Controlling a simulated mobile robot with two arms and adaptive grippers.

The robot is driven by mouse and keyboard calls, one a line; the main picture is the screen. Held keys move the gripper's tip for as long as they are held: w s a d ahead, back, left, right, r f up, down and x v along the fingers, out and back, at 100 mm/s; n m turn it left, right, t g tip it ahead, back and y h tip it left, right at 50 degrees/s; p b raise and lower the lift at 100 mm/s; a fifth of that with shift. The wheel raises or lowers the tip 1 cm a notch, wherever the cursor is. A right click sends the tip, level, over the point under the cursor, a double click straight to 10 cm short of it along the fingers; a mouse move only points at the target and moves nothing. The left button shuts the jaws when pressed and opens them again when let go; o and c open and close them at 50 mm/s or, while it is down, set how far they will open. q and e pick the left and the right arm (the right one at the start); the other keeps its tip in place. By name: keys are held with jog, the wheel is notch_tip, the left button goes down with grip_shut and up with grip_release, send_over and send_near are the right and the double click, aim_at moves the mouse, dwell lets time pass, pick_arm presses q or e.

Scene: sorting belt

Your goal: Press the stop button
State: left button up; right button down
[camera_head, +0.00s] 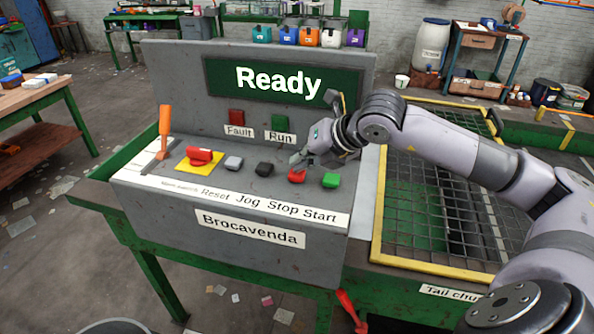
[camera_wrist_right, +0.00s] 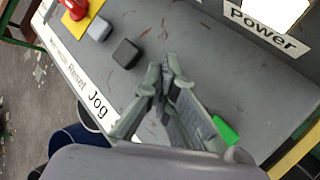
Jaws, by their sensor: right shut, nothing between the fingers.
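The red stop button (camera_head: 297,176) is on the sloped console, above the word Stop on the label strip. My right gripper (camera_head: 298,163) is shut and empty, with its fingertips just behind and above that button. I cannot tell whether they touch it. In the right wrist view the shut fingers (camera_wrist_right: 167,72) point at the console top, and the stop button is hidden there. The green start button (camera_head: 331,180) is to the right, and the black jog button (camera_head: 264,169) to the left. My left gripper is not in view.
The console (camera_head: 160,188) also has a grey reset button (camera_head: 233,162), a red button (camera_head: 199,156) on a yellow plate and an orange lever (camera_head: 164,128). The screen (camera_head: 280,80) reads Ready. A yellow-framed mesh guard (camera_head: 375,225) lies right of the console.

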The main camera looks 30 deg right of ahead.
jog(key=shift+r+p, duration=0.3)
jog(key=shift+r, duration=0.45)
jog(key=shift+r+p, duration=1.6)
jog(key=shift+r, duration=1)
